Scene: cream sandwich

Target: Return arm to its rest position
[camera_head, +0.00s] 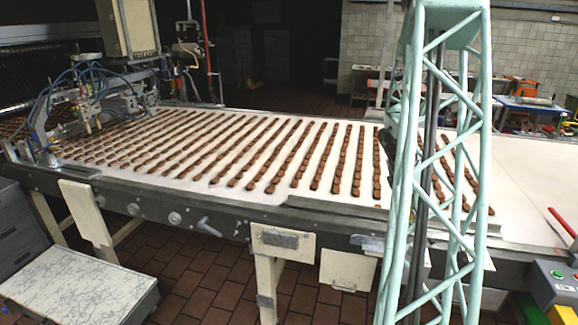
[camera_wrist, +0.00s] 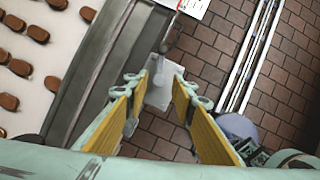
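My gripper (camera_wrist: 157,85) shows in the wrist view, with its two yellow-padded fingers spread apart and nothing between them. It is open and empty. Its fingers point over the front edge of the conveyor, with the brick-tiled floor below. A grey metal fitting (camera_wrist: 160,92) on the conveyor's side shows beyond and between the fingertips. In the head view a pale green lattice, which looks like my own structure, stands at the right of centre. I cannot make out my gripper's fingers there.
A long white conveyor (camera_head: 520,190) carries many rows of brown biscuits (camera_head: 230,150). A depositing machine (camera_head: 90,105) stands over its left end. A control box with buttons (camera_head: 556,283) is at the lower right. A pale cabinet (camera_head: 80,290) stands at the lower left. Floor shows below the conveyor.

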